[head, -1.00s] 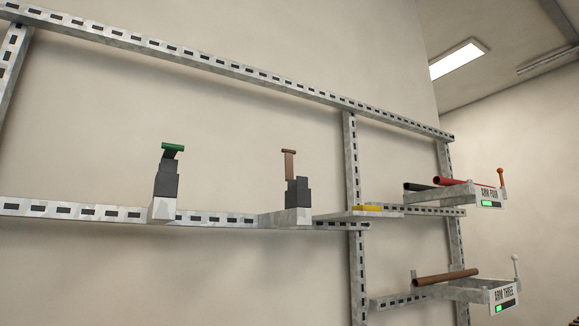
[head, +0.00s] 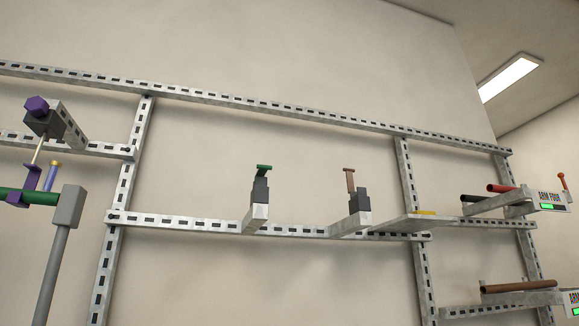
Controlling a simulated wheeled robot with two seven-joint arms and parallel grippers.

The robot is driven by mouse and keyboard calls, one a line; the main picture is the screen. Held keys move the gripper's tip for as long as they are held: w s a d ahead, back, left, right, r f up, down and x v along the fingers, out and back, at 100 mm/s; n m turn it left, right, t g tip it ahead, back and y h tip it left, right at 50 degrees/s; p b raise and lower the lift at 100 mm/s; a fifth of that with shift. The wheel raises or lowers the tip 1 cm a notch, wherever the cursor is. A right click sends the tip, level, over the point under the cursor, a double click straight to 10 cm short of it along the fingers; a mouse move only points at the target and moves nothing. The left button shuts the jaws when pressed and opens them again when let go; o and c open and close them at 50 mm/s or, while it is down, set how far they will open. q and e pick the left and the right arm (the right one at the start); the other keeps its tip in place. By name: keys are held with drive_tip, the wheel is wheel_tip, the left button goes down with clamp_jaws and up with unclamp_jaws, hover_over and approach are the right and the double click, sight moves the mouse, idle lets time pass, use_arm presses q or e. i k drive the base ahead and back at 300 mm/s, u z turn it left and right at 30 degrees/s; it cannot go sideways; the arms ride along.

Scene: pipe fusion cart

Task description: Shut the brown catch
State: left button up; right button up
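The brown catch (head: 350,182) stands up from a dark stepped block (head: 358,201) on a metal bracket, right of the middle in the head view. Its brown lever is upright with a short crosspiece on top. A similar catch with a green top (head: 264,169) sits on its own dark block to the left; its green piece lies across the top of the block. Neither of my grippers shows in the head view.
A slotted metal frame (head: 290,229) runs along the wall. At left are a green pipe (head: 14,196), a grey post (head: 66,207) and a purple knob (head: 37,104). At right, shelf arms hold pipes, one labelled ARM FOUR (head: 551,199). A yellow piece (head: 425,213) lies nearby.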

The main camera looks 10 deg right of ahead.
sight(349, 176)
drive_tip(key=z, duration=0.8)
drive_tip(key=i, duration=1.5)
drive_tip(key=u, duration=0.85)
